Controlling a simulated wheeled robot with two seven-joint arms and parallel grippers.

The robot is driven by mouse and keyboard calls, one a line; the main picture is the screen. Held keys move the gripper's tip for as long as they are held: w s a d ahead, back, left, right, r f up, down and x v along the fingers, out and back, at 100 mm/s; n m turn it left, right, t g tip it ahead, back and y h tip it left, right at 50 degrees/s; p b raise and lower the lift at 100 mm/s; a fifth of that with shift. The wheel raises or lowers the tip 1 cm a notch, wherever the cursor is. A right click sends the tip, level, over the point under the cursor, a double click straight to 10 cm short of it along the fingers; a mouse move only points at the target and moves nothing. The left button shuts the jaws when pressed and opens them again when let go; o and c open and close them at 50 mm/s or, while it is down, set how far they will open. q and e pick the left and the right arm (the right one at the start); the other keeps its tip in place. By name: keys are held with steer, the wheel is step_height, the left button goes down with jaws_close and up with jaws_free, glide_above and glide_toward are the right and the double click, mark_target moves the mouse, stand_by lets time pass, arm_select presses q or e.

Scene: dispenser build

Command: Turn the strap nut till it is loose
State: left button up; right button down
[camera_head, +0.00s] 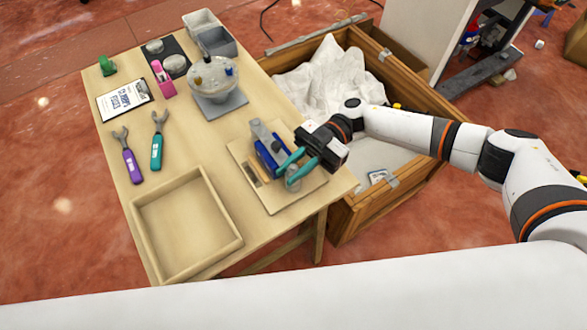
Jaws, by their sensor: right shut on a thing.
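A light wooden board (283,206) near the table's right front corner carries a blue and grey fixture (262,143). My right gripper (285,174) reaches in from the right, with its teal fingers over the right side of this fixture. It is shut on a small part there, which I take to be the strap nut; the fingers mostly hide it. A round grey piece shows at the fingertips, and I cannot tell how it joins the nut. How far the nut is turned cannot be seen. My left gripper is not in view.
An empty wooden tray (137,222) lies at the table's front left. Purple (130,166) and teal (157,151) wrenches lie behind it. A clear-domed dispenser (213,82), a clipboard (125,100) and grey bins (215,41) stand farther back. A wooden crate (345,222) adjoins the right edge.

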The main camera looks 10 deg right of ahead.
stand_by(0.3)
steer(key=c, duration=1.3)
jaws_free()
